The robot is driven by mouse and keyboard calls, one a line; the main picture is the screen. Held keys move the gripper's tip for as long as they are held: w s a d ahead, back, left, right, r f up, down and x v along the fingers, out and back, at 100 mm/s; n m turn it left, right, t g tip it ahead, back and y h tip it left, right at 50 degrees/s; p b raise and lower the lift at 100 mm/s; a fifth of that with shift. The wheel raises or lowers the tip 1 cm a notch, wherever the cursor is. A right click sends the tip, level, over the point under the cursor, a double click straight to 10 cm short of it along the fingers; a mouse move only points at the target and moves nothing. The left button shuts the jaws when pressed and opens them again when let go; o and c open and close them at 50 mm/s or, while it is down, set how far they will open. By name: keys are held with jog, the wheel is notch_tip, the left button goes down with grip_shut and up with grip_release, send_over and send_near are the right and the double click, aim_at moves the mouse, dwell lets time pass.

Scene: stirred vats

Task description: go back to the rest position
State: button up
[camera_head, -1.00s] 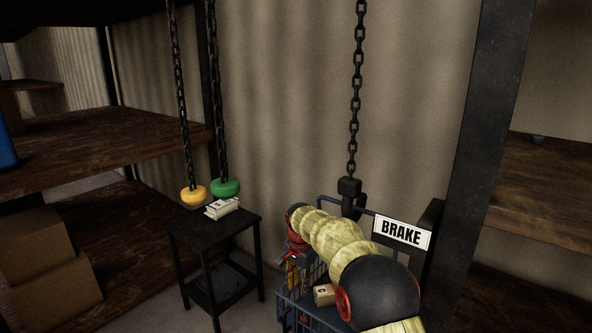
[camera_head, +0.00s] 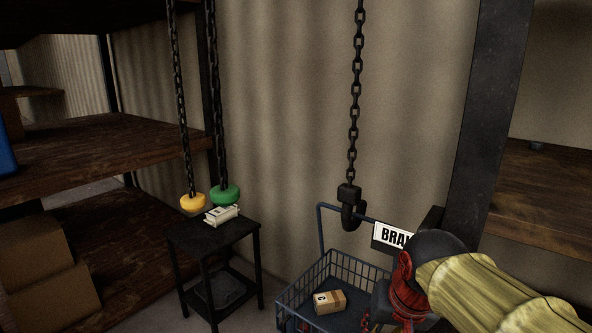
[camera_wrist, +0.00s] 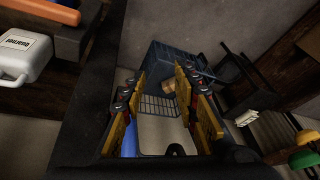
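My arm reaches in from the lower right of the head view, in front of the BRAKE sign (camera_head: 390,236). My gripper (camera_wrist: 163,88) shows in the wrist view with its two yellow-padded fingers apart and nothing seen held between them. In the head view its fingers are hard to make out behind my arm. The basket also shows beyond the fingers in the wrist view (camera_wrist: 160,58).
A black stand (camera_head: 215,234) bears a pale packet (camera_head: 222,215). Yellow (camera_head: 193,202) and green (camera_head: 225,194) chain pulls hang above it. Wooden shelves (camera_head: 90,152) stand left, a dark post (camera_head: 487,110) right. A white canister (camera_wrist: 24,57) is in the wrist view.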

jog(key=s+d+f+n+t, duration=0.1)
jog(key=s+f, duration=0.3)
jog(key=s, duration=0.9)
jog(key=shift+s+d+f+n, duration=0.25)
jog(key=shift+d+n, duration=0.45)
jog(key=shift+d, duration=0.2)
